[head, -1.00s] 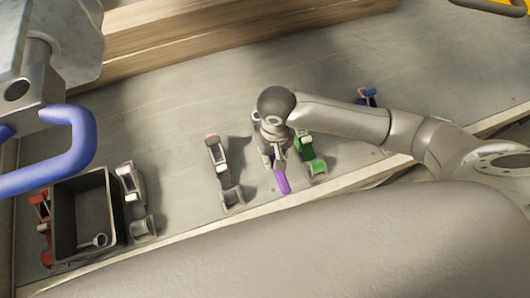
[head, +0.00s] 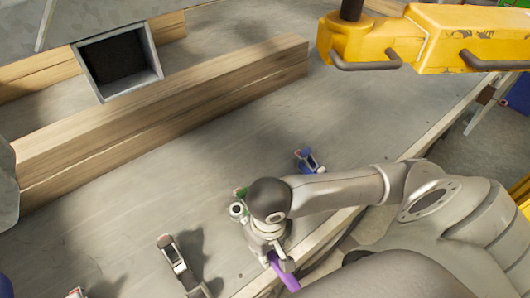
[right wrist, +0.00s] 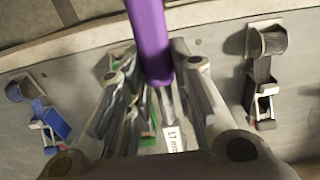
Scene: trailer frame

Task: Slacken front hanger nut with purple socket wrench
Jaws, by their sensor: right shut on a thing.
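The purple socket wrench shows its purple handle (head: 284,276) in the head view, and the handle (right wrist: 149,40) fills the top middle of the right wrist view. My right gripper (head: 277,258) is shut on the wrench, over the front edge of the deck. In the right wrist view its fingers (right wrist: 157,78) stand on both sides of the handle. The wrench's socket end cannot be made out clearly. My left gripper is not in view. I cannot make out the front hanger nut in either view.
Ratchet straps lie along the deck: a blue one (head: 308,160), a green one (head: 240,192) partly behind my right arm, and a grey one (head: 172,254). Wooden beams (head: 180,130) and a square metal tube (head: 118,62) lie behind. A yellow frame (head: 440,38) stands top right.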

